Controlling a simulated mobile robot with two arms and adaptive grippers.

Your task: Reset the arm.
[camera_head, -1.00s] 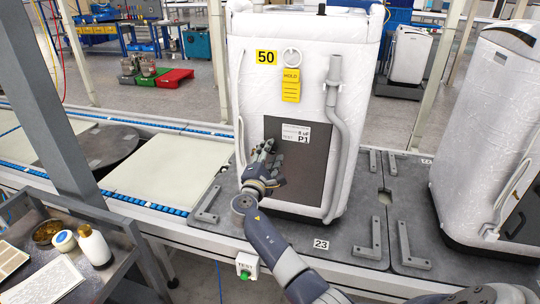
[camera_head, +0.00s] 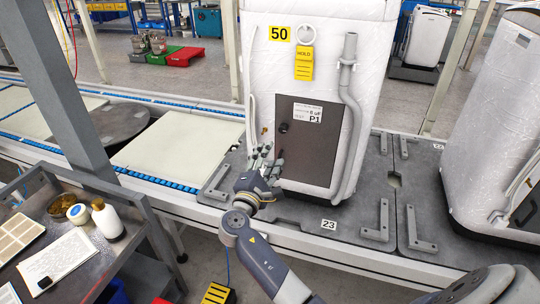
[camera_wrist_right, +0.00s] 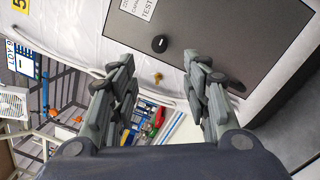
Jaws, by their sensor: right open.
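My right arm comes in from the lower right in the head view. Its gripper (camera_head: 266,160) is in front of the lower left part of a white wrapped appliance (camera_head: 367,70), beside a dark grey panel (camera_head: 318,150) with a P1 label. The right wrist view shows the gripper (camera_wrist_right: 160,85) open with nothing between its fingers. I cannot tell whether a finger touches the appliance. My left gripper is not in view.
The appliance stands on a grey conveyor pallet (camera_head: 350,226) with raised L-shaped brackets. A second wrapped appliance (camera_head: 490,110) stands at the right. A metal bench (camera_head: 90,262) with a white bottle (camera_head: 108,220) and a notepad is at lower left, beside a grey post (camera_head: 72,90).

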